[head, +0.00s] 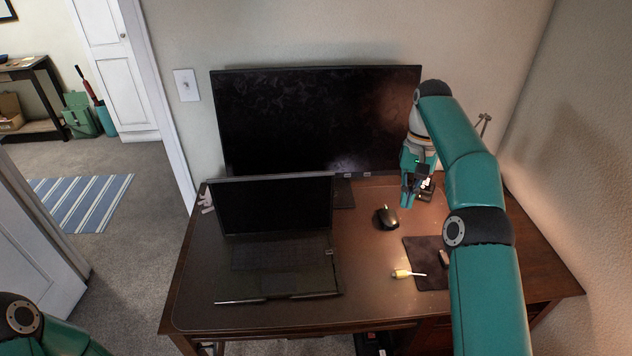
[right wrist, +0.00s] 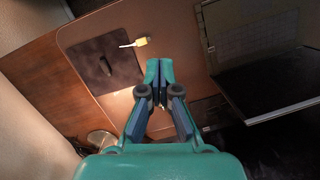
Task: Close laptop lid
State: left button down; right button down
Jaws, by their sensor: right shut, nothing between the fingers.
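A black laptop (head: 278,240) stands on the left half of the desk, its lid (head: 275,206) raised and leaning back. In the right wrist view the laptop (right wrist: 262,95) shows at the right, partly cut off by the frame edge. My right gripper (head: 406,203) is above the desk to the right of the laptop, beyond the mouse, apart from the lid. In the right wrist view its fingertips (right wrist: 158,64) are together with nothing between them. My left arm shows only at the lower left corner; its gripper is out of view.
A large monitor (head: 315,118) stands behind the laptop. The blotter (head: 365,305) is bare at the front.

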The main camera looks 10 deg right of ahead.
aim_at(282, 203)
jog(key=u, duration=0.1)
jog(key=i, duration=0.9)
jog(key=u, duration=0.65)
